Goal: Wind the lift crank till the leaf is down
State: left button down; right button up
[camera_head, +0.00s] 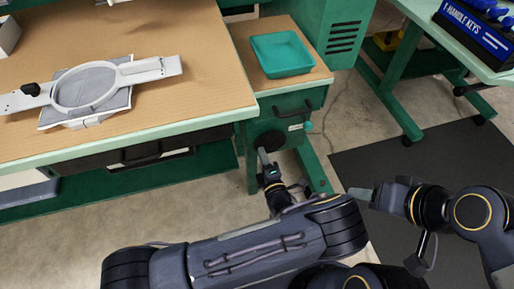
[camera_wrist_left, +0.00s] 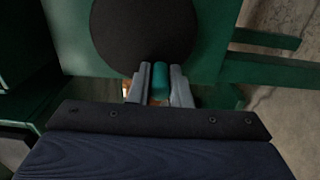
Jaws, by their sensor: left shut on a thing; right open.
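A dark round crank disc (camera_head: 268,141) is on the green end panel under the table's right section; it also shows in the left wrist view (camera_wrist_left: 143,32). My left gripper (camera_head: 263,157) is at the disc's lower edge. In the left wrist view its fingers (camera_wrist_left: 159,88) are shut on a teal crank handle (camera_wrist_left: 160,76), one finger on each side. In the head view the gripper hides this handle. My right gripper (camera_head: 361,193) is open and empty, out over the dark mat. Which board is the leaf is unclear; a wood-topped section (camera_head: 247,38) adjoins the main table above the crank.
A teal tray (camera_head: 282,54) rests on the wood-topped section. A hoop frame (camera_head: 88,88) lies on the main table (camera_head: 190,103). A small teal knob (camera_head: 308,126) is beside a white label. Green table legs stand close by; a dark mat (camera_head: 440,170) covers the floor at right.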

aim_at(280, 146)
pick_arm(q)
jog(key=shift+w+d+f+b, duration=0.2)
jog(key=shift+d+f+b, duration=0.2)
jog(key=shift+d+f, duration=0.15)
jog(key=shift+w+d+f+b, duration=0.2)
jog(key=shift+d+f+b, duration=0.2)
jog(key=shift+d+f, duration=0.15)
jog(key=shift+w+d, duration=0.1)
jog(key=shift+d, duration=0.2)
jog(key=shift+d+r, duration=0.1)
jog(key=shift+w+d, duration=0.1)
jog(key=d, duration=0.2)
jog(key=w+r, duration=0.1)
jog(key=shift+d+b, duration=0.3)
jog(key=shift+d, duration=0.1)
jog(key=shift+w+d+r, duration=0.15)
jog(key=shift+d+r, duration=0.2)
jog(key=shift+d, duration=0.05)
jog(key=c, duration=1.4)
grip_release()
jog(key=shift+a, duration=0.15)
jog(key=shift+o, duration=0.4)
jog(key=shift+a+f, duration=0.1)
